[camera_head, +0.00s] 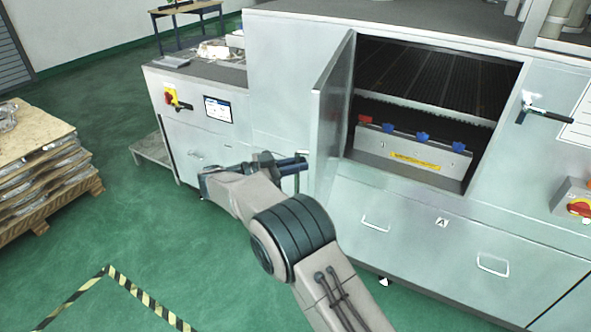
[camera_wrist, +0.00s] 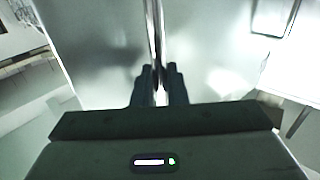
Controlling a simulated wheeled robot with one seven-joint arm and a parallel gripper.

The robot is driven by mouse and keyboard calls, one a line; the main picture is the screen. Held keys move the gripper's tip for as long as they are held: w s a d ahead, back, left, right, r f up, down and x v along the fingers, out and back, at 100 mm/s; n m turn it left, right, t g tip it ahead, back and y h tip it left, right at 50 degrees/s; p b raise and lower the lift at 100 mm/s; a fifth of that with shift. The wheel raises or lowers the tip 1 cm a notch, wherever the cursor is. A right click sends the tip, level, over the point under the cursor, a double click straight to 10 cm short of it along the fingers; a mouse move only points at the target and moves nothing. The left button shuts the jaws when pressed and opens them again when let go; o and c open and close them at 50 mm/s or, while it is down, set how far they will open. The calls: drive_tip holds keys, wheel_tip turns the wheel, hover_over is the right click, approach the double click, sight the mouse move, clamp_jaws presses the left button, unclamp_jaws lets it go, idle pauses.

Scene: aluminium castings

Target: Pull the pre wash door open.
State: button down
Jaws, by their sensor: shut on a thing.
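The pre wash door (camera_head: 332,105) is a silver metal panel. It stands swung out, well away from the cabinet front, at the left side of its opening. My gripper (camera_head: 303,161) is at the free edge of the door, by a slim upright part that looks like its handle. In the wrist view my gripper (camera_wrist: 159,82) has both dark fingers close together around a thin, pale upright strip.
The opening shows a dark ribbed interior and a panel (camera_head: 412,155) with blue and red knobs. Drawer handles (camera_head: 376,224) stick out below. A lever handle (camera_head: 545,110) is at the right. A pallet stack (camera_head: 45,165) stands at left; green floor between is clear.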

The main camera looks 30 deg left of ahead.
drive_tip(key=shift+w+a+r, duration=0.1)
drive_tip(key=shift+w+a, duration=0.05)
drive_tip(key=shift+a, duration=0.1)
drive_tip(key=shift+h, duration=0.3)
drive_tip(key=c, duration=1.6)
unclamp_jaws()
drive_tip(key=shift+w, duration=0.1)
drive_tip(key=shift+o, duration=0.2)
drive_tip(key=p+v, duration=0.2)
drive_tip(key=v, duration=1.1)
drive_tip(key=shift+r, duration=0.15)
drive_tip(key=shift+a, duration=0.2)
